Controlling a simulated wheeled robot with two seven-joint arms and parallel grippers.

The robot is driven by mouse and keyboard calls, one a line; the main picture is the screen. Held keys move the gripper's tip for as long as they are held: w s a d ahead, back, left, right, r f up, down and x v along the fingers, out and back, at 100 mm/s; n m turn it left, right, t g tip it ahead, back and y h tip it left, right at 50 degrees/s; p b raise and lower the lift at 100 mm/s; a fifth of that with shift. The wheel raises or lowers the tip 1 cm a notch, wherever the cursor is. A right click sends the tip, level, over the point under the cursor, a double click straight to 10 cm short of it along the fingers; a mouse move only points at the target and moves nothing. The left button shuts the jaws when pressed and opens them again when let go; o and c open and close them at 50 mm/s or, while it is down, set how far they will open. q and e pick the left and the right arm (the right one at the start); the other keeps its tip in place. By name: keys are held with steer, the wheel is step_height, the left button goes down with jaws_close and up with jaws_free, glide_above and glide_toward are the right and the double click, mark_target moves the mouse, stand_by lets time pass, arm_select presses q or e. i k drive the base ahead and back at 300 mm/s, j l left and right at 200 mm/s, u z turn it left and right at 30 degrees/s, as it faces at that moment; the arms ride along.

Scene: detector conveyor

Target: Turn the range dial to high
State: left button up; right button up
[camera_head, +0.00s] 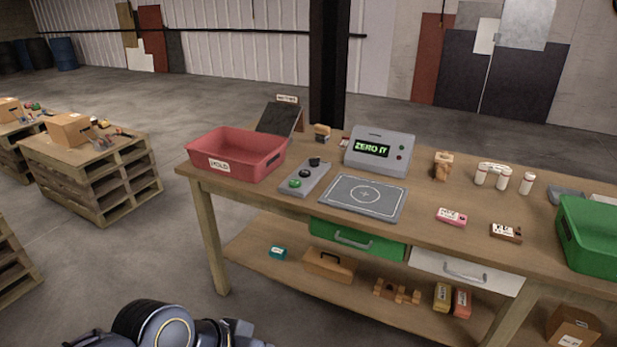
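A slim grey control panel (306,179) lies on the wooden table, between the red bin and the dark plate. It carries a green button or knob (295,183) at its near end, a dark knob (304,173) in the middle and another dark knob (314,161) at its far end. Which one is the range dial, its markings and its setting are too small to tell. A grey display box (380,165) behind the plate shows "ZERO IT" in green. Part of my own arm shows at the bottom left, away from the panel. Neither gripper is in view.
A red bin (216,162) labelled HOLD stands left of the panel. A dark square plate (345,203) with a white circle lies to the right. Small items, including a pink one (451,217), and a green bin (575,220) are farther right. Drawers hang under the tabletop.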

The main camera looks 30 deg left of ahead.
mark_target(314, 162)
steer(key=i+j, duration=0.2)
steer(key=j, duration=0.2)
steer(key=i+j, duration=0.25)
steer(key=j, duration=0.2)
steer(key=i+j, duration=0.2)
steer(key=j, duration=0.2)
steer(key=i+j, duration=0.25)
steer(key=j, duration=0.15)
steer(key=i+j, duration=0.2)
steer(key=j, duration=0.2)
steer(key=i+j, duration=0.25)
steer(key=j, duration=0.2)
steer(key=i+j, duration=0.2)
steer(key=j, duration=0.2)
steer(key=i+j, duration=0.25)
steer(key=j, duration=0.15)
steer(key=z, duration=0.05)
